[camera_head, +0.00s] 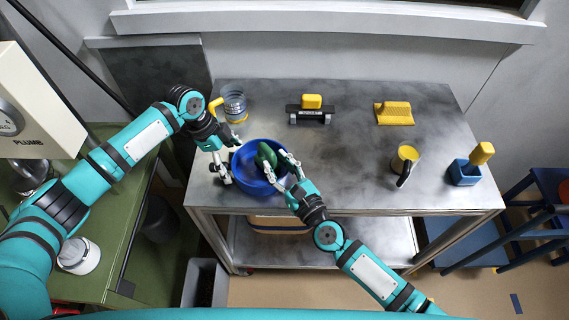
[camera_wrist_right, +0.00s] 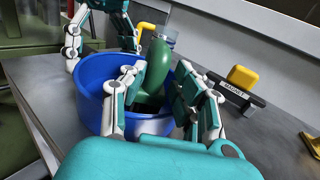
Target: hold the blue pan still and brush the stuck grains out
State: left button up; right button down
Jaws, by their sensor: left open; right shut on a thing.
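The blue pan (camera_head: 248,186) stands near the left front corner of the metal table; it also shows in the right wrist view (camera_wrist_right: 92,92). My left gripper (camera_head: 228,157) is open at the pan's left rim, and its fingers show behind the pan in the wrist view (camera_wrist_right: 102,42). I cannot tell whether they touch the rim. My right gripper (camera_head: 281,170) is shut on a green brush (camera_head: 266,154) over the pan. The brush's rounded handle (camera_wrist_right: 156,62) points up, and its lower end is inside the pan. Bristles and grains are hidden.
A clear jug with a yellow handle (camera_head: 234,105) stands just behind the pan. The table's middle is clear.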

jog(key=shift+s+a, duration=0.1)
jog(key=shift+a, duration=0.8)
